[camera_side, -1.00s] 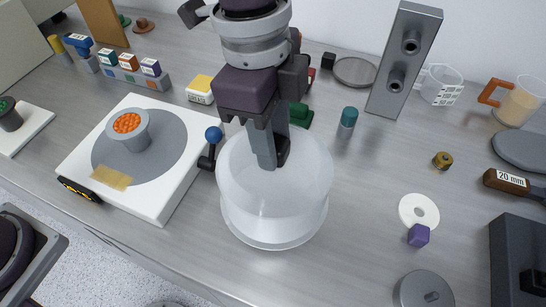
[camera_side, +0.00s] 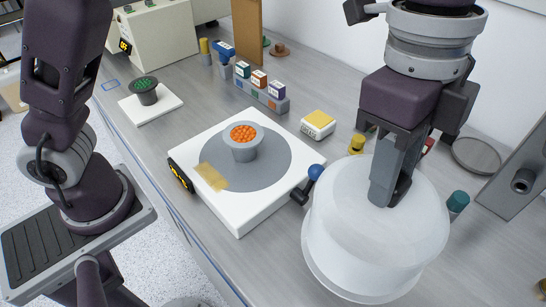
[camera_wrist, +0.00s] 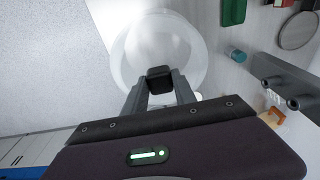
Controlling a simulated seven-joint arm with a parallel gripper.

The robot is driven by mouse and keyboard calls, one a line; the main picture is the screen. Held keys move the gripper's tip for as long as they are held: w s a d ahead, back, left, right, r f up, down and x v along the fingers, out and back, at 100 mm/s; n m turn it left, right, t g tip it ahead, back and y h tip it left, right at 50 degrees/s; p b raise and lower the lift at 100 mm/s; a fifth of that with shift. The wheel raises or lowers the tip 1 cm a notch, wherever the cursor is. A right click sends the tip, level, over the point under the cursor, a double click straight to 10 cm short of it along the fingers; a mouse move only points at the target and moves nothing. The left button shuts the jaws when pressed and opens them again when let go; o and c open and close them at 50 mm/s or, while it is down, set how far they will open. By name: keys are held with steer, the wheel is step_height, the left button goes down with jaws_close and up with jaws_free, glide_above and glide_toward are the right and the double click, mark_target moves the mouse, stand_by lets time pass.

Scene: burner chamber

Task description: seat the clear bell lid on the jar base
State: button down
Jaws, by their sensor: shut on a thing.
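The clear bell lid (camera_side: 350,240) is a frosted, see-through dome with a flared rim, upright at the right of the side view. It also shows in the wrist view (camera_wrist: 135,45). My gripper (camera_side: 385,198) is shut at the lid's top; its fingers hide the grip point. I cannot tell whether the rim touches the bench. What looks like the jar base (camera_side: 250,213) is a white square block with a grey disc, left of the lid and apart from it. A grey cup of orange beads (camera_side: 243,136) stands on the disc.
A blue-knobbed valve (camera_side: 315,172) sticks out from the base's right side, close to the lid. A yellow-topped box (camera_side: 318,122) and a rack of small boxes (camera_side: 262,94) stand behind. A teal-capped vial (camera_side: 457,202) and a grey metal plate (camera_side: 520,165) are right of the lid.

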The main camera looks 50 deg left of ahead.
steer(key=shift+a, duration=0.1)
steer(key=shift+n, duration=0.6)
steer(key=w+a, duration=0.1)
steer(key=a, duration=0.1)
steer(key=w+a+r, duration=0.1)
steer(key=a, duration=0.1)
steer(key=w+a, duration=0.1)
steer(key=a, duration=0.1)
steer(key=shift+a+r, duration=0.3)
steer(key=shift+a, duration=0.1)
steer(key=s+a+r+n, duration=0.1)
steer(key=a+n, duration=0.1)
steer(key=a, duration=0.9)
steer(key=s+a+r+n, duration=0.1)
steer(key=a+n, duration=0.1)
steer(key=a, duration=1)
steer(key=shift+r+n+t, duration=0.4)
steer(key=shift+s, duration=0.1)
